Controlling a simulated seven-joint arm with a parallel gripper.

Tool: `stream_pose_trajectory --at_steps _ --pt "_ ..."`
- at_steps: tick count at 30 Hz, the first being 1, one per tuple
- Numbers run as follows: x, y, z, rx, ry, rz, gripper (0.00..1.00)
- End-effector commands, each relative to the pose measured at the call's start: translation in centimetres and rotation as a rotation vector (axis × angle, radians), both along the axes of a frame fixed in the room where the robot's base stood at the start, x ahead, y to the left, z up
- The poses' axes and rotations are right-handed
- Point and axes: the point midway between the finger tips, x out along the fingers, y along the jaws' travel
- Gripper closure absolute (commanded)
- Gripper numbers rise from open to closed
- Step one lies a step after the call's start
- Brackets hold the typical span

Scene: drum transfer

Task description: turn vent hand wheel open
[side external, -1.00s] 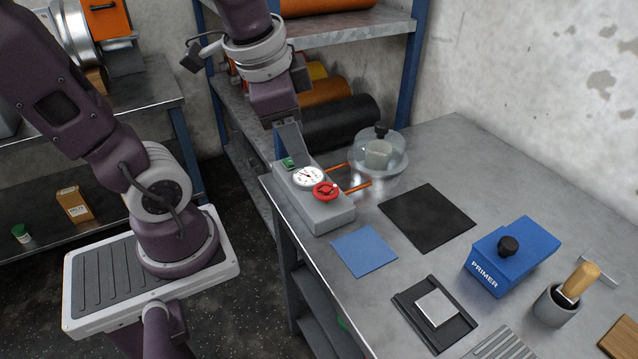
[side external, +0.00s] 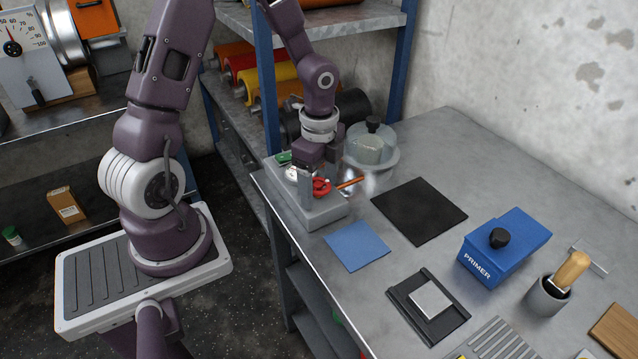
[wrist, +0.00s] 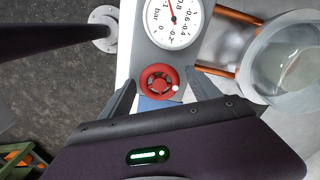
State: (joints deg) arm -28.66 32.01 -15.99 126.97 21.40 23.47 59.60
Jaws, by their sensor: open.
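The red vent hand wheel (side external: 321,187) sits on the grey vacuum unit (side external: 322,213) at the table's left edge. My gripper (side external: 318,184) is above the unit, pointing down at the wheel. In the wrist view the wheel (wrist: 160,82) lies between the two fingers of my gripper (wrist: 163,92), which are spread apart with gaps on both sides. A pale dot marks the wheel's lower right rim. A white dial gauge (wrist: 172,18) marked in bar lies beside the wheel; in the side view my gripper partly hides it.
Copper pipes (wrist: 212,72) run from the unit to a clear dome vessel (side external: 371,150). A black mat (side external: 420,211), a blue mat (side external: 357,246) and a blue PRIMER box (side external: 503,247) lie to the right. The mats are bare.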

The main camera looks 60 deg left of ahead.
Motion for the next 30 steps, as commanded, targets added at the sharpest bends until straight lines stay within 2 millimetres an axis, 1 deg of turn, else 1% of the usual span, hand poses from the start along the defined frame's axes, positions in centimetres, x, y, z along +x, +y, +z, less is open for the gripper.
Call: stream_pose_trajectory --at_steps 4,6,8,9,11,12,13,14,23,30 --pt "0.0 0.01 0.03 0.0 0.0 0.001 0.29" --pt "-0.01 0.02 0.04 0.0 0.0 0.001 0.42" --pt "-0.01 0.02 0.05 0.0 0.0 0.001 0.54" --pt "-0.01 0.02 0.05 0.001 0.0 0.001 0.62" --pt "0.0 0.02 0.06 0.001 0.0 0.001 0.74" --pt "0.0 0.02 0.06 0.001 0.0 0.001 0.82" --pt "0.0 0.02 0.06 0.001 0.0 0.001 0.87" --pt "0.0 0.02 0.06 0.001 0.0 0.001 0.91" --pt "0.02 0.03 0.09 0.001 0.0 0.051 0.91" --pt "0.05 0.05 0.11 0.002 -0.001 0.213 0.91"
